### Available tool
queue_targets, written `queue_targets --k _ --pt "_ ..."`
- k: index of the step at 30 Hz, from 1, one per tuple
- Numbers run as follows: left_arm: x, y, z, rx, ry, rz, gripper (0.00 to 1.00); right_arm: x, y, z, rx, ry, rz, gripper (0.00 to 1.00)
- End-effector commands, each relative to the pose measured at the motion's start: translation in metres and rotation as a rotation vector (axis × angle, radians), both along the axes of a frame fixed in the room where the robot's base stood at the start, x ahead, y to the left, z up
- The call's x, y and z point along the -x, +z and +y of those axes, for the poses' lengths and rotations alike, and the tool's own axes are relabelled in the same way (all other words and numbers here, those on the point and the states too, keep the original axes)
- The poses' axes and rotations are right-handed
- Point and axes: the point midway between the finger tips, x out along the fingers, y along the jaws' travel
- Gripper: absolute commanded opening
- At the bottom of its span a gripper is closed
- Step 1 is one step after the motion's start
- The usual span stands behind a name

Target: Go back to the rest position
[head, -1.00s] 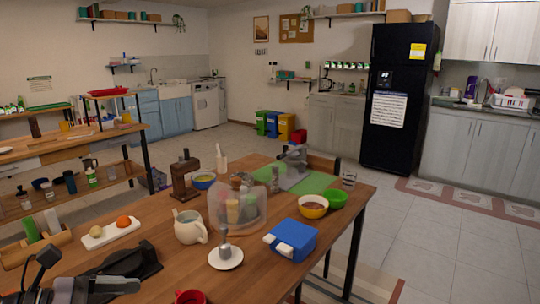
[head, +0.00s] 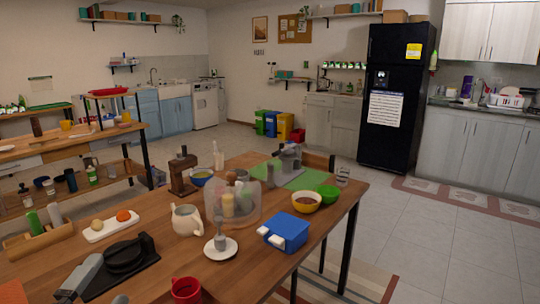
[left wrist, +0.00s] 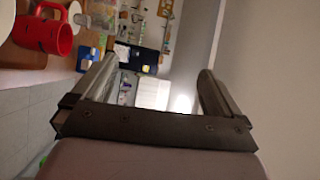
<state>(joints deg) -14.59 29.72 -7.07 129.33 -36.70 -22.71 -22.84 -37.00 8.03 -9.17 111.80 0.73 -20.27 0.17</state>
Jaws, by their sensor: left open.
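My left gripper (left wrist: 155,75) is open in the left wrist view, with its two fingers wide apart and nothing between them. A red mug (left wrist: 45,32) shows at the upper left there, apart from the fingers. The same red mug stands at the near table edge in the head view (head: 186,289). In the head view my left arm hardly shows; a small grey piece at the bottom edge may be part of it. My right gripper is not in view.
The wooden table (head: 150,262) carries a cream jug (head: 187,220), a blue box (head: 287,232), a clear cover (head: 233,203), bowls and a black flat device (head: 125,257). Tiled floor (head: 455,245) is free at the right. A black fridge (head: 396,95) stands behind.

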Motion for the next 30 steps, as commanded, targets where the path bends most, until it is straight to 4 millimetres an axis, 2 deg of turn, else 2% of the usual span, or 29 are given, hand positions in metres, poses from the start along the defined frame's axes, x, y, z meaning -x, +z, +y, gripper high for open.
queue_targets --k 3,6,12,18,26,30 --pt "0.017 -0.041 0.014 0.263 0.141 0.192 1.00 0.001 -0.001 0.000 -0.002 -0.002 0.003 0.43" --pt "0.039 -0.080 0.020 0.466 0.262 0.365 1.00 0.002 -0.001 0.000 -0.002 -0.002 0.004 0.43" --pt "0.101 -0.148 0.008 0.803 0.489 0.714 1.00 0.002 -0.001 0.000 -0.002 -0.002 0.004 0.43" --pt "0.155 -0.182 -0.015 0.992 0.643 0.970 1.00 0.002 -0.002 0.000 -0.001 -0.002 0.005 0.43" --pt "0.217 -0.201 -0.046 1.139 0.794 1.242 1.00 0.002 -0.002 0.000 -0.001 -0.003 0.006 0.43" --pt "0.201 -0.213 -0.047 1.153 0.734 1.188 1.00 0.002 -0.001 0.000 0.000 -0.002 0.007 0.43"
